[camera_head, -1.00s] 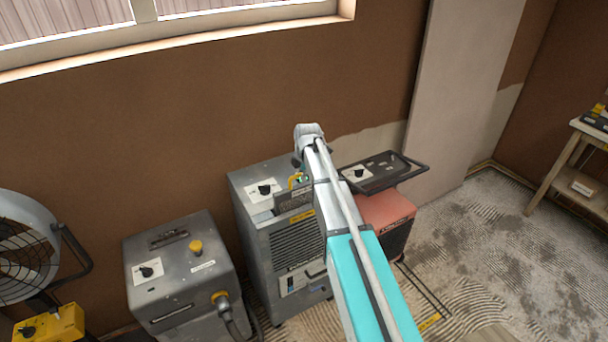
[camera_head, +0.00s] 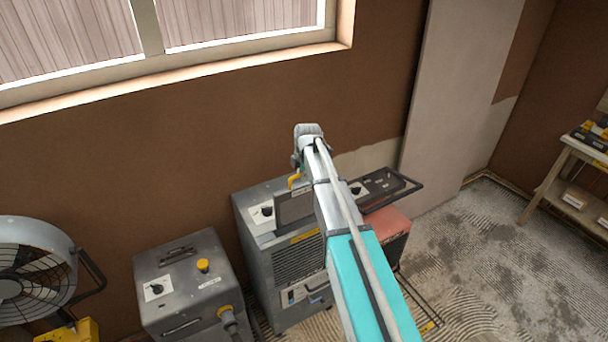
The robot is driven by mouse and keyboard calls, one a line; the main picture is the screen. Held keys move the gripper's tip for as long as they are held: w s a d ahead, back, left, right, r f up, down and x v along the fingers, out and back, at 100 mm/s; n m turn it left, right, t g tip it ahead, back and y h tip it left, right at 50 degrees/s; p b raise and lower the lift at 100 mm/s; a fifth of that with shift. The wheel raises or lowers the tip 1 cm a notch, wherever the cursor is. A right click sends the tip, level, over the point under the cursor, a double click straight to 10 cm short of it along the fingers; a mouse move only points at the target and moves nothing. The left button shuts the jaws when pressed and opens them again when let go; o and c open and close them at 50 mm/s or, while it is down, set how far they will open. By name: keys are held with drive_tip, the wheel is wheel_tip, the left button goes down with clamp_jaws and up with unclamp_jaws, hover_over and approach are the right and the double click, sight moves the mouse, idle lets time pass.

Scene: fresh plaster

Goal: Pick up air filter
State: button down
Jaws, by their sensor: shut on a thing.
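The air filter (camera_head: 293,209) looks to be the dark flat panel with a yellow handle (camera_head: 294,180) on top. It stands upright at the top of the grey machine (camera_head: 283,252), just left of my arm. My gripper (camera_head: 298,171) is at the yellow handle and shut on it, with its fingers mostly hidden behind my own wrist and arm. The panel's right edge is covered by my arm. I cannot tell whether its lower edge is still inside the machine's top slot.
A smaller grey unit (camera_head: 188,286) with a yellow knob and a fan (camera_head: 28,275) stand at left. A wooden shelf (camera_head: 566,180) is at far right.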

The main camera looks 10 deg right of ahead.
drive_tip(key=shift+r+p, duration=3.45)
drive_tip(key=shift+r, duration=0.45)
drive_tip(key=shift+f, duration=0.1)
